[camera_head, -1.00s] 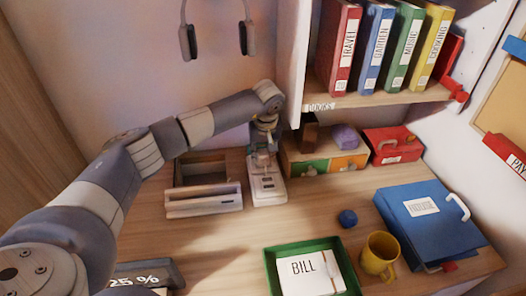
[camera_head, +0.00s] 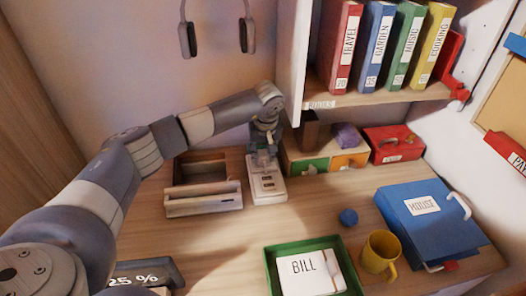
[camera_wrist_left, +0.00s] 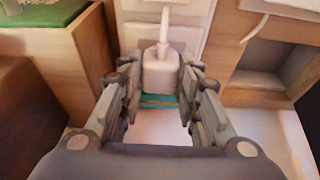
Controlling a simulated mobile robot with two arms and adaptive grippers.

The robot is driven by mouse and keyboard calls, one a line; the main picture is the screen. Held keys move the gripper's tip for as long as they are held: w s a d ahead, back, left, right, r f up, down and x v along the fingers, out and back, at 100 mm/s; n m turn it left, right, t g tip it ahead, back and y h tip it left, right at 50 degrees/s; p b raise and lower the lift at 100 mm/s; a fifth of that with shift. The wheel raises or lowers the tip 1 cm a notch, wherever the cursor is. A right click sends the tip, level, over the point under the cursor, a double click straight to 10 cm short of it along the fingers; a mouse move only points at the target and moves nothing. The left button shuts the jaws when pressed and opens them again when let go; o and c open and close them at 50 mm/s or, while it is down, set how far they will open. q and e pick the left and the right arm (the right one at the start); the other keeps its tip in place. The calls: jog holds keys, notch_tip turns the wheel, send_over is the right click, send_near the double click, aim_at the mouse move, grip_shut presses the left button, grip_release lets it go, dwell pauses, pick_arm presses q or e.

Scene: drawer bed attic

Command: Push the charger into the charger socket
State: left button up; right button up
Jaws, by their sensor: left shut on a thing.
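The white charger (camera_wrist_left: 163,72), with a thin white cable rising from it, is between the fingers of my left gripper (camera_wrist_left: 158,97) in the left wrist view. My left gripper (camera_head: 264,156) is shut on it, over the back end of the white socket strip (camera_head: 268,190) in the head view. The strip lies on the desk, and dark slots show on its top. It also shows in the left wrist view (camera_wrist_left: 140,30), beyond the charger. The charger's underside and prongs are hidden, so I cannot tell how deep it sits. My right gripper is not in view.
A wooden tray (camera_head: 203,206) stands close left of the strip. A drawer box (camera_head: 312,168) with coloured fronts stands close right. A green tray (camera_head: 271,267) with a white box, a yellow mug (camera_head: 380,252) and a blue folder (camera_head: 432,240) are nearer. Desk in front of the strip is clear.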

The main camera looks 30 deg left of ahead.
pick_arm(q)
jog(key=shift+f, duration=0.25)
jog(key=o, duration=1.1)
jog(key=shift+v, duration=4)
